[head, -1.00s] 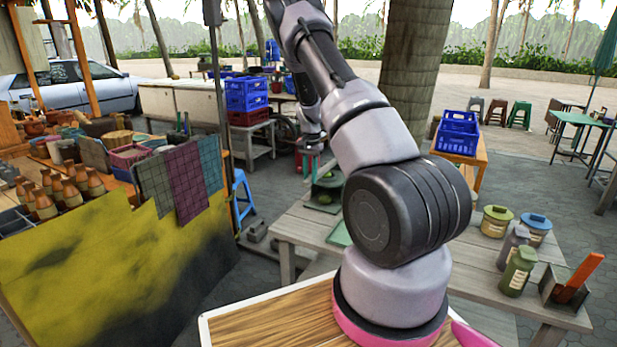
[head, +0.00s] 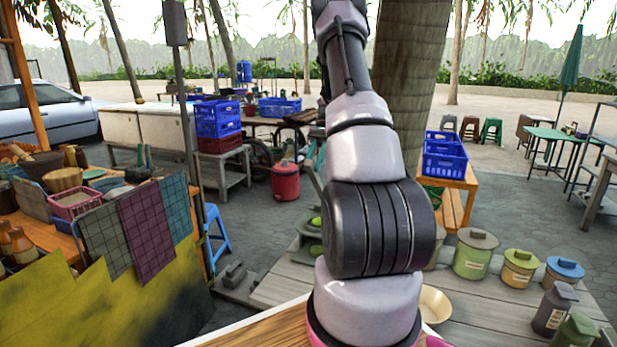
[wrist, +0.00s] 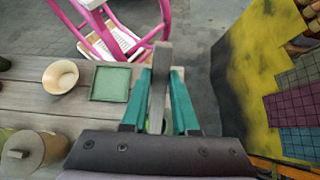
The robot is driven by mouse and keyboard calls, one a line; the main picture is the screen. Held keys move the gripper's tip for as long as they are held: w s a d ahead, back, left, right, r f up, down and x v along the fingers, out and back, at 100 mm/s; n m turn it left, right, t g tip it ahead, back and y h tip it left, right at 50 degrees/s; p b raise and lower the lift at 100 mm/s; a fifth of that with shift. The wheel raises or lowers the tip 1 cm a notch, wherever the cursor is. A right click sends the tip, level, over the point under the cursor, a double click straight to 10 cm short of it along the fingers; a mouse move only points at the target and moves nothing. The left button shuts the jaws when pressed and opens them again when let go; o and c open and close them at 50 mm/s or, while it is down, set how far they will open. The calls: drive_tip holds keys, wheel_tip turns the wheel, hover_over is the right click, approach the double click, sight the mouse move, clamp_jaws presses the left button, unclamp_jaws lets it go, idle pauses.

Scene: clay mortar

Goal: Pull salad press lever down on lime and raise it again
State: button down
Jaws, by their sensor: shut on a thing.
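The green salad press (head: 308,245) stands on the grey wooden table in the head view, partly hidden behind my arm. A lime-green rounded shape, likely the lime (head: 316,221), shows on it at the edge of my arm. The grey press lever (head: 314,182) rises at a slant above the press. In the wrist view the lever (wrist: 159,80) runs between the two teal fingers of my gripper (wrist: 158,88), which is shut on it. A little green shows low between the fingers. The lime's contact with the press plate is hidden.
A cream bowl (wrist: 61,76) and a square green tray (wrist: 111,83) lie beside my gripper on the table. Several lidded jars, one large and green (head: 475,253), stand right of my arm. A stall with hanging cloths (head: 153,222) is at left.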

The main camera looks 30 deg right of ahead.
drive_tip(key=w+d+r+g+y, duration=0.2)
drive_tip(key=w+d+r, duration=0.1)
drive_tip(key=d, duration=0.1)
drive_tip(key=shift+w+d, duration=0.3)
drive_tip(key=shift+d, duration=0.1)
drive_tip(key=shift+y, duration=0.3)
drive_tip(key=c, duration=0.7)
unclamp_jaws()
drive_tip(key=shift+a, duration=0.1)
